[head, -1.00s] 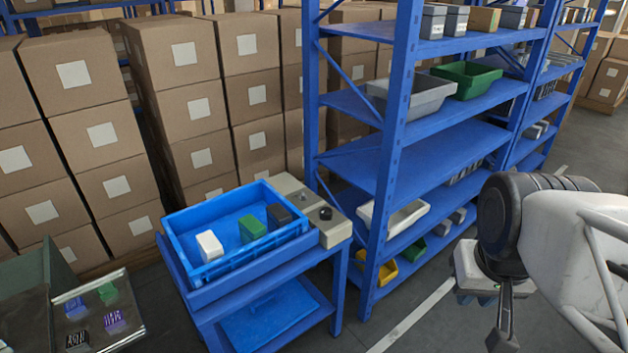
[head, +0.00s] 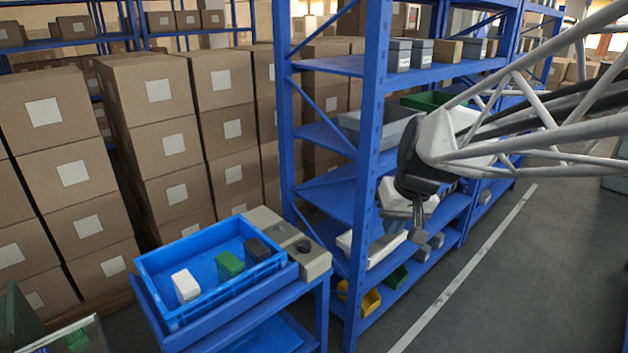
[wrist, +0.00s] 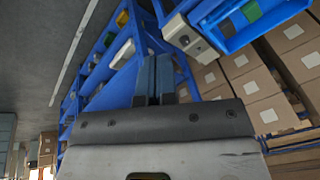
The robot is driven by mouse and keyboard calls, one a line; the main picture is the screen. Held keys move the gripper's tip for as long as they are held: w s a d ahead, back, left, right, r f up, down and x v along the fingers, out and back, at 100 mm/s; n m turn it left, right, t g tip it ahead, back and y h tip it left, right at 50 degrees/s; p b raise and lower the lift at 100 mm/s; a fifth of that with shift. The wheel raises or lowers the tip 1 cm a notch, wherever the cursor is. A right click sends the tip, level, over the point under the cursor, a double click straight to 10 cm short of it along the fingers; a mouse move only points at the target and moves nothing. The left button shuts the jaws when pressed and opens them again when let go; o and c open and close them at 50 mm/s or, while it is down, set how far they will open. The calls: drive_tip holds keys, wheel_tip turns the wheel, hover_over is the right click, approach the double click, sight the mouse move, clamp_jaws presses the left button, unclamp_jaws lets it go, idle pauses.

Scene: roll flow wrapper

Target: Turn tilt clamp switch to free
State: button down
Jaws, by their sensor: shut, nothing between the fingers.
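A beige-grey control box (head: 318,262) sits at the right end of the blue cart, beside the blue tray. It carries a round black knob (head: 303,245), which may be the tilt clamp switch; its label and setting are too small to read. The box also shows in the wrist view (wrist: 178,28), upper right of the fingers, with a dark knob on it. My gripper (head: 420,212) hangs in front of the shelf rack, to the right of the box and well apart from it. In the wrist view its two dark fingers (wrist: 154,78) are together and empty.
The blue tray (head: 160,290) holds a white, a green and a dark block. The blue shelf rack (head: 366,170) stands between my gripper and the stacked cartons (head: 165,145), close to the control box. Open floor (head: 490,290) lies at the right.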

drive_tip(key=w+a+f+y, duration=0.1)
drive_tip(key=w+a+f, duration=0.2)
drive_tip(key=w, duration=0.5)
drive_tip(key=w+a+f+n+y, duration=0.1)
drive_tip(key=w+a+f, duration=0.1)
drive_tip(key=w, duration=0.6)
drive_tip(key=w+a+f, duration=0.3)
drive_tip(key=w, duration=0.5)
drive_tip(key=w+a+f+y, duration=0.1)
drive_tip(key=w+a+f, duration=0.4)
drive_tip(key=w+f, duration=0.4)
drive_tip(key=w+a+f+n+y, duration=0.1)
drive_tip(key=w+a+f, duration=0.4)
drive_tip(key=w+f, duration=0.5)
drive_tip(key=shift+w+f+t, duration=0.3)
drive_tip(key=shift+w, duration=0.85)
drive_tip(key=shift+f, duration=0.15)
